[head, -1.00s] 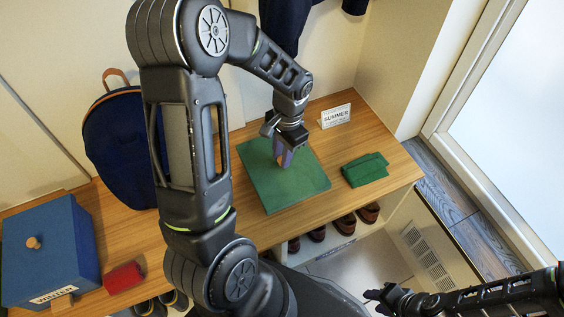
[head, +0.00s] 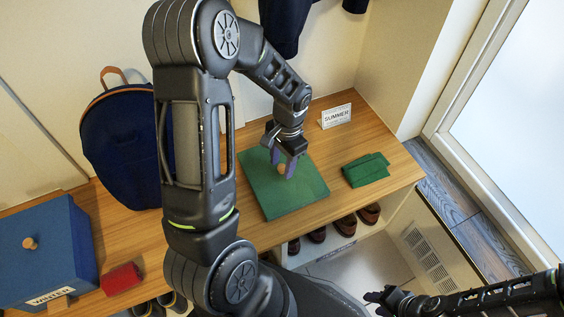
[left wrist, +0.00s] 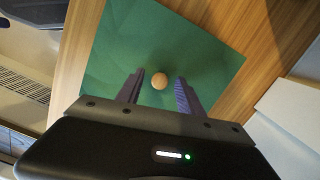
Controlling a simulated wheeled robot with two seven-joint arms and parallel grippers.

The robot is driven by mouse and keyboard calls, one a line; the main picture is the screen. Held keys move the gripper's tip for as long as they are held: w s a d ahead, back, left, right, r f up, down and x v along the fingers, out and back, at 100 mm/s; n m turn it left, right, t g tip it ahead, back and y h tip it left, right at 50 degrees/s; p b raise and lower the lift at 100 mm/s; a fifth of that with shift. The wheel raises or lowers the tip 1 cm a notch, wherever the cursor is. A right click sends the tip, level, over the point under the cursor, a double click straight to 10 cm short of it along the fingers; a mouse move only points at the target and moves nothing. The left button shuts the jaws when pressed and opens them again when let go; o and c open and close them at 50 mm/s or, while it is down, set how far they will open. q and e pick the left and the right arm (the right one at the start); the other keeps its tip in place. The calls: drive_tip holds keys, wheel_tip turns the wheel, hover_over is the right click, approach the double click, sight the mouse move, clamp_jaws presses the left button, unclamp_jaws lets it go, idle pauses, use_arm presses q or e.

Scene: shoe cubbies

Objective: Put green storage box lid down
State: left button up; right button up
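The green storage box lid (head: 298,201) lies on the wooden bench top, with a round wooden knob (head: 282,168) at its middle. In the left wrist view the lid (left wrist: 125,40) fills the upper middle, and its knob (left wrist: 159,81) sits between the finger tips without visible contact. My left gripper (head: 284,171) is open just above the lid, its fingers on either side of the knob; its fingers also show in the left wrist view (left wrist: 159,92). My right gripper (head: 378,299) is at the lower right, away from the bench; its finger state is unclear.
A folded green cloth (head: 366,169) lies right of the lid, and a SUMMER sign (head: 336,116) stands behind. A blue box (head: 45,250), red roll (head: 121,279) and blue backpack (head: 122,150) are on the left. Shoes (head: 346,225) sit below.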

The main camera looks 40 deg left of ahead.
use_arm(q)
drive_tip(key=shift+r, duration=0.1)
wheel_tip(320, 180, up, 12)
drive_tip(key=w+p, duration=0.1)
drive_tip(key=p, duration=0.2)
drive_tip(key=shift+w+d, duration=0.2)
idle(1.0)
